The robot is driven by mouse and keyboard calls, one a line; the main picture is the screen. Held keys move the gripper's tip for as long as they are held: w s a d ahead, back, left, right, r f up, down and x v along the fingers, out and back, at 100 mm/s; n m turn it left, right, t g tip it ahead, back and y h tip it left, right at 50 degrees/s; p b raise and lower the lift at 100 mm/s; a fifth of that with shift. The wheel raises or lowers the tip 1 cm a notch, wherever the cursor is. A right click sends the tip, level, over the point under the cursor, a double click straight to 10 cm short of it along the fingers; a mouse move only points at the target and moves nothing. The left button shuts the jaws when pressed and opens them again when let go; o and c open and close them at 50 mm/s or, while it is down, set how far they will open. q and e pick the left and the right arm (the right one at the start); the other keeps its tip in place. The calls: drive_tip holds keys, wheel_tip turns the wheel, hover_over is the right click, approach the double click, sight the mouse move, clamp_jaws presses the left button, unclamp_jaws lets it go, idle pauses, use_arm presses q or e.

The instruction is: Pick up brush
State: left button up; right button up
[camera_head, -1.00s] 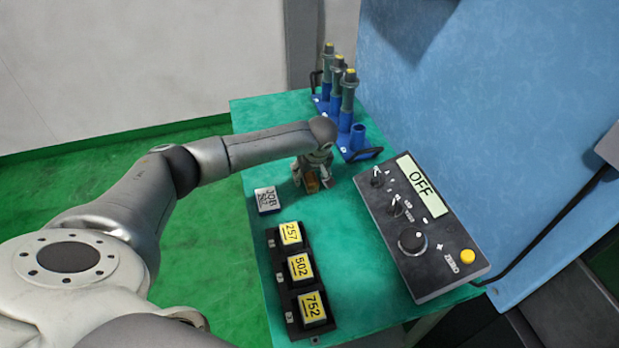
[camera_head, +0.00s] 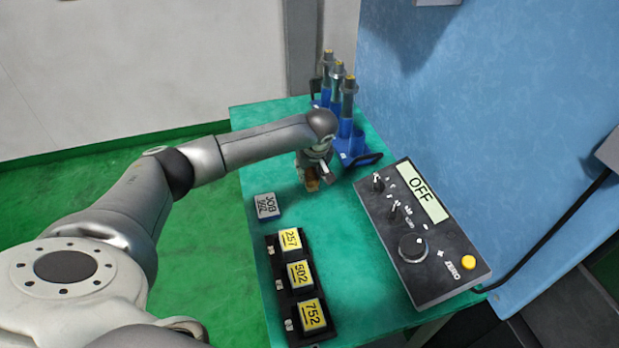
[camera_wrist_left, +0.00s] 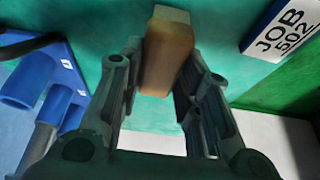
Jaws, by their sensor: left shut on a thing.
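The brush (camera_wrist_left: 168,52) shows in the left wrist view as a brown wooden block with a paler end, between the fingers of my left gripper (camera_wrist_left: 158,85). The fingers are shut on it. In the head view my left gripper (camera_head: 315,182) is low over the green table (camera_head: 350,225), with a small brown part of the brush (camera_head: 312,184) showing at its fingers. The bristles cannot be made out. Whether the brush touches the table cannot be told. My right gripper is not in view.
A blue rack (camera_head: 345,145) with several upright tools stands behind the gripper. The JOB 502 block (camera_head: 267,206) lies to the left. A black holder (camera_head: 273,262) with yellow numbered blocks is in front. A control box (camera_head: 420,235) reading OFF stands right.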

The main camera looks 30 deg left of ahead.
use_arm(q)
drive_tip(key=s+r+b, duration=0.2)
drive_tip(key=s+r, duration=0.7)
drive_tip(key=s, duration=0.5)
drive_tip(key=shift+d+r+b, duration=0.3)
drive_tip(key=shift+d+b, duration=0.05)
drive_tip(key=shift+b, duration=0.05)
drive_tip(key=o, duration=0.3)
drive_tip(key=shift+c, duration=0.7)
drive_tip(key=shift+f, duration=0.1)
